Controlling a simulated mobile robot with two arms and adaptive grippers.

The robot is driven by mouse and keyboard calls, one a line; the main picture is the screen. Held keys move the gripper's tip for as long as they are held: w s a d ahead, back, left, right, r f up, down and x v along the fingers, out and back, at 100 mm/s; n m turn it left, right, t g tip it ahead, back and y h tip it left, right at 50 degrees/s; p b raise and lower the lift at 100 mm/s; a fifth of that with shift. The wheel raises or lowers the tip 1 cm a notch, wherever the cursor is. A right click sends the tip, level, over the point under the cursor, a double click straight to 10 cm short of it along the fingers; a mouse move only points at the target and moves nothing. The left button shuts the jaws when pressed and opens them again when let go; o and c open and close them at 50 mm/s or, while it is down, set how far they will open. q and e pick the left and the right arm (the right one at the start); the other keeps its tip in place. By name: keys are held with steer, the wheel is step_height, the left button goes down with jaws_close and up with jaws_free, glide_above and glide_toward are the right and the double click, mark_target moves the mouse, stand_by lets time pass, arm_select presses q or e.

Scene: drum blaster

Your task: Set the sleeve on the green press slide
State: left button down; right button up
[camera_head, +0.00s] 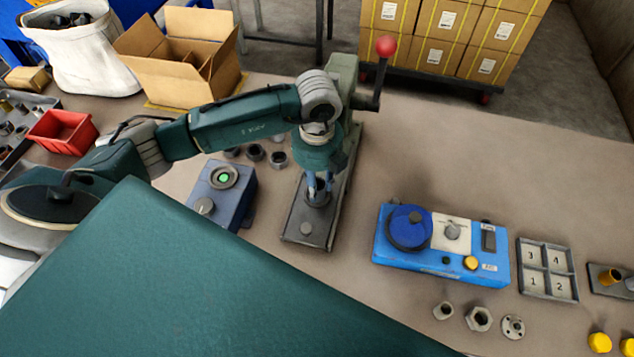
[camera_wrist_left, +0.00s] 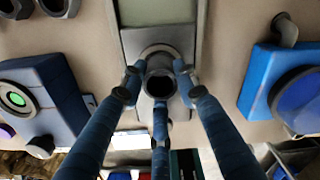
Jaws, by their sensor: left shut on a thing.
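The green press (camera_head: 345,75), with a red-ball lever, stands at the back centre. Its slide, a dark grey plate (camera_head: 300,238) with a small round light-grey piece on it, reaches toward me. My left gripper (camera_head: 319,187) points down over the slide. Its fingers are closed around a dark grey sleeve (camera_head: 318,198). In the left wrist view the three blue fingers (camera_wrist_left: 158,88) surround the sleeve (camera_wrist_left: 160,80), whose open bore faces the camera. The sleeve looks upright, over or on the slide; I cannot tell if it touches. My right gripper is not in view.
A dark blue box (camera_head: 222,190) with a green light stands left of the slide. Several loose sleeves (camera_head: 255,153) lie behind it. A blue device (camera_head: 440,245) and a numbered tray (camera_head: 547,270) stand to the right. The table behind them is clear.

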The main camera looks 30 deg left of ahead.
arm_select(q)
steer(key=shift+f+b, duration=0.5)
steer(key=shift+f, duration=0.05)
steer(key=c, duration=1.6)
jaws_free()
steer(key=shift+r, duration=0.1)
step_height(320, 180, up, 11)
steer(key=p, duration=0.7)
steer(key=shift+p, duration=0.35)
